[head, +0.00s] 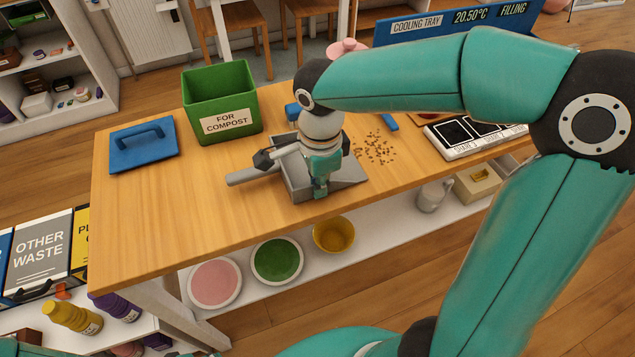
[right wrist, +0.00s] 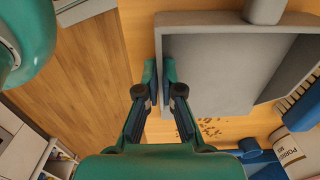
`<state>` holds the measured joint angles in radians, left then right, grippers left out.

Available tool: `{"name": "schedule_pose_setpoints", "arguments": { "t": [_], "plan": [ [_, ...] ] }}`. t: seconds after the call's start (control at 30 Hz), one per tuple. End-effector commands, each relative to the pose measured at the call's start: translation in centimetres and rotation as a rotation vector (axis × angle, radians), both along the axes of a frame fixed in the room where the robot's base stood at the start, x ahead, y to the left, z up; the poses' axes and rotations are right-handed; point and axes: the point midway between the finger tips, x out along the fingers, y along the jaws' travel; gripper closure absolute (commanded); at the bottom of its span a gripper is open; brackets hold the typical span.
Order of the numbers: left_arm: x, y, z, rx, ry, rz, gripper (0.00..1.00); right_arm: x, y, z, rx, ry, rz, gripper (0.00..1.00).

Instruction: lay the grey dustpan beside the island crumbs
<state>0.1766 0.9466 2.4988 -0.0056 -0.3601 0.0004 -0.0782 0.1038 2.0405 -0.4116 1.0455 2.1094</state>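The grey dustpan (head: 298,185) is at the front edge of the wooden table, its handle pointing left and its open lip right. My right gripper (head: 320,188) is over its near side. In the right wrist view the fingers (right wrist: 160,78) straddle one side wall of the dustpan (right wrist: 220,75) and are closed on it. I cannot tell whether the pan touches the table. The brown crumbs (head: 376,148) lie scattered just right of the lip; some show in the right wrist view (right wrist: 207,128). My left gripper is not in view.
A green compost bin (head: 222,95) and a blue lidded item (head: 144,145) stand at the left. A white panel with dark squares (head: 470,135) is right of the crumbs. Bowls, including a green one (head: 278,260), sit on the shelf below. The table's front left is clear.

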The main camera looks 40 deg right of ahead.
Motion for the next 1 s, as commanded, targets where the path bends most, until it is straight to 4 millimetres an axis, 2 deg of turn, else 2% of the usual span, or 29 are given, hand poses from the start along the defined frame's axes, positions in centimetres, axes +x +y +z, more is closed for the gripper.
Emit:
{"name": "schedule_pose_setpoints", "arguments": {
  "t": [0.7, 0.9, 1.0],
  "plan": [
    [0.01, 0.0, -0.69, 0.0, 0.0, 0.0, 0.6, 0.04, -0.01, -0.69, 0.0, -0.002, -0.001, 1.0],
    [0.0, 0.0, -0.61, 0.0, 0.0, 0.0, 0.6, 0.03, 0.0, -0.62, 0.0, -0.002, 0.0, 0.65],
    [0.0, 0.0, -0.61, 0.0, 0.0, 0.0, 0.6, 0.03, 0.0, -0.63, 0.0, -0.001, 0.0, 0.65]
  ]
}}
